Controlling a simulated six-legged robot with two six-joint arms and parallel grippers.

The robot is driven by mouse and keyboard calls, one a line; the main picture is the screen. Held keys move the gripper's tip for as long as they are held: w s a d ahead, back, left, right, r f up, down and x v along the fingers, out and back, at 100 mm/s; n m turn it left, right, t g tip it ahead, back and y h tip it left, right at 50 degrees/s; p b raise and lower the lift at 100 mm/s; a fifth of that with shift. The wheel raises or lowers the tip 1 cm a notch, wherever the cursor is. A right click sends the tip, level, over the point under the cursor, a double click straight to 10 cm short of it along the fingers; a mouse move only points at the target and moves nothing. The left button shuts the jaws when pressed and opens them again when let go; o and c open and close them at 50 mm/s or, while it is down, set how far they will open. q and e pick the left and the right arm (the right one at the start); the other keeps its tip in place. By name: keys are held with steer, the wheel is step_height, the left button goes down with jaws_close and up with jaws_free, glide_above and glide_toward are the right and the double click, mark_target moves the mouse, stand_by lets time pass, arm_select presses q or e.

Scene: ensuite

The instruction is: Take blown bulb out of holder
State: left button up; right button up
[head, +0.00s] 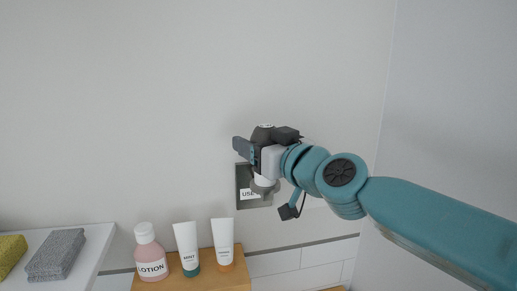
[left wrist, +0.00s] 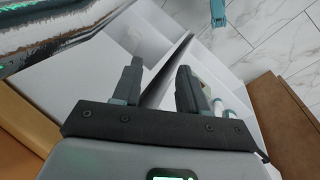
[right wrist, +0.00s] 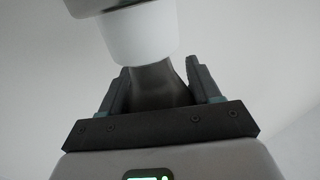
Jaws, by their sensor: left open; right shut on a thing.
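My right gripper (right wrist: 155,88) is shut on the dark grey, bulb-shaped blown bulb (right wrist: 158,82) in the right wrist view. A white collar (right wrist: 138,38) joins the bulb at its far end, with a grey piece (right wrist: 105,5) beyond it. In the head view the right gripper (head: 250,153) is at the wall, and its jaws and body hide most of the bulb. A white and grey part (head: 265,186) shows just below the gripper, in front of a grey wall plate (head: 244,176). I cannot tell whether the bulb is still seated. My left gripper (left wrist: 156,85) is open and empty.
Below the wall plate, a pink lotion bottle (head: 150,254) and two white tubes (head: 187,247) (head: 223,243) stand on a wooden top. A grey cloth (head: 57,254) and a yellow one (head: 10,255) lie on a white shelf at left. The wall above is clear.

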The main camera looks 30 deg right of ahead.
steer(key=shift+a+f+n+g+y+b, duration=0.15)
steer(key=shift+n+y+b, duration=0.65)
steer(key=shift+b, duration=1.05)
steer(key=shift+a+f+n+g+y+b, duration=0.1)
steer(key=shift+n+g+y+b, duration=0.25)
steer(key=shift+y+b, duration=1.2)
steer(key=shift+s+r+n+y+b, duration=0.2)
steer(key=shift+n+b, duration=0.25)
steer(key=shift+b, duration=0.4)
steer(key=shift+w+f, duration=0.1)
steer(key=shift+n+g+y+b, duration=0.25)
steer(key=shift+n+g+b, duration=0.05)
steer(key=shift+b, duration=0.05)
steer(key=shift+a+n+g+y+b, duration=0.15)
steer(key=shift+n+g+y+b, duration=0.25)
steer(key=shift+y, duration=0.3)
steer(key=shift+a+n+g+y, duration=0.1)
steer(key=shift+n+g+y, duration=0.55)
steer(key=shift+y, duration=0.25)
steer(key=shift+a+n+y+p, duration=0.1)
steer(key=shift+n+y+p, duration=0.25)
steer(key=shift+p, duration=0.15)
steer(key=shift+s+a+n+g+y, duration=0.1)
steer(key=shift+s+n+g+y, duration=0.2)
steer(key=shift+g+y, duration=0.2)
